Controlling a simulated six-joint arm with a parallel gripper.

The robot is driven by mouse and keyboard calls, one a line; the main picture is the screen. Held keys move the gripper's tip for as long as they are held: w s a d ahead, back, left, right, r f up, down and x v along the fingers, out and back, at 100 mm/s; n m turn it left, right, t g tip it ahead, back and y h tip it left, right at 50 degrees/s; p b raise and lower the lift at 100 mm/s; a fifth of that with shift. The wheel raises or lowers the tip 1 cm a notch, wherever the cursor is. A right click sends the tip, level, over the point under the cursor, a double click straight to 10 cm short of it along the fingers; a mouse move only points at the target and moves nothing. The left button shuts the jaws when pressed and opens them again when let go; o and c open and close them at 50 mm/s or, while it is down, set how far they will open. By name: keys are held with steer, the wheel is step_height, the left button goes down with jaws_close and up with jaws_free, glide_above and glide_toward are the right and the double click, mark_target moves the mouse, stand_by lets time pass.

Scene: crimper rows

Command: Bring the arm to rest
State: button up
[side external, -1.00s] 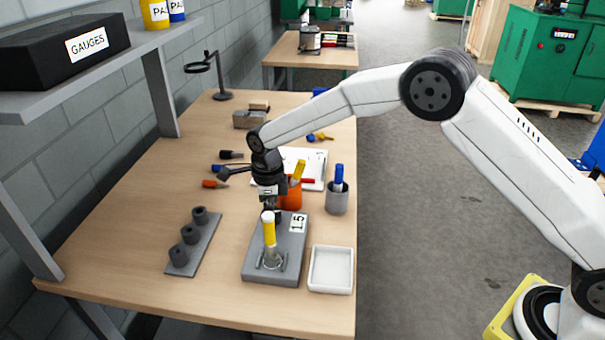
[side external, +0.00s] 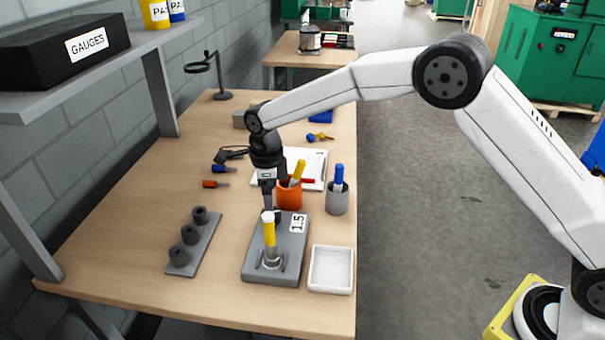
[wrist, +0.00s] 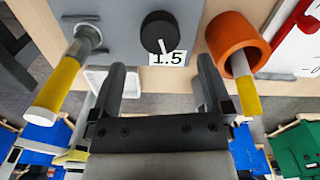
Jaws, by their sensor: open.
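My gripper (side external: 268,205) points down over the rear of a grey block (side external: 285,265) in the side view. In the wrist view my gripper (wrist: 162,75) is open, with nothing between its fingers. A yellow-handled tool with a white end (side external: 269,228) stands in a metal holder on the block. It also shows at the left of the wrist view (wrist: 58,85), outside the fingers. The block has a black knob (wrist: 158,30) and a label reading 1.5 (wrist: 166,58), both ahead of the fingertips.
An orange cup (side external: 289,197) with a yellow-handled tool stands just behind the block, close to my gripper. A grey cup (side external: 337,203) with a blue-handled tool is to its right. A white tray (side external: 331,270) and a rack with black rings (side external: 206,238) flank the block.

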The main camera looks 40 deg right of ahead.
steer(key=shift+d, duration=0.1)
steer(key=shift+s+d+r+n, duration=0.25)
steer(key=shift+s+d+n, duration=0.15)
steer(key=shift+n, duration=0.1)
steer(key=s+d+n+t, duration=0.1)
steer(key=s+d+n, duration=0.4)
steer(key=s+n, duration=0.3)
steer(key=s+d+r+n, duration=0.1)
steer(key=s+d+n, duration=0.3)
steer(key=s+n, duration=0.4)
steer(key=s+d+n+t, duration=0.1)
steer(key=s+d+n, duration=0.4)
steer(key=s+n, duration=0.3)
steer(key=shift+s+d+r+t, duration=0.2)
steer(key=shift+s+d+t, duration=0.15)
steer(key=shift+s, duration=0.3)
steer(key=shift+w, duration=0.1)
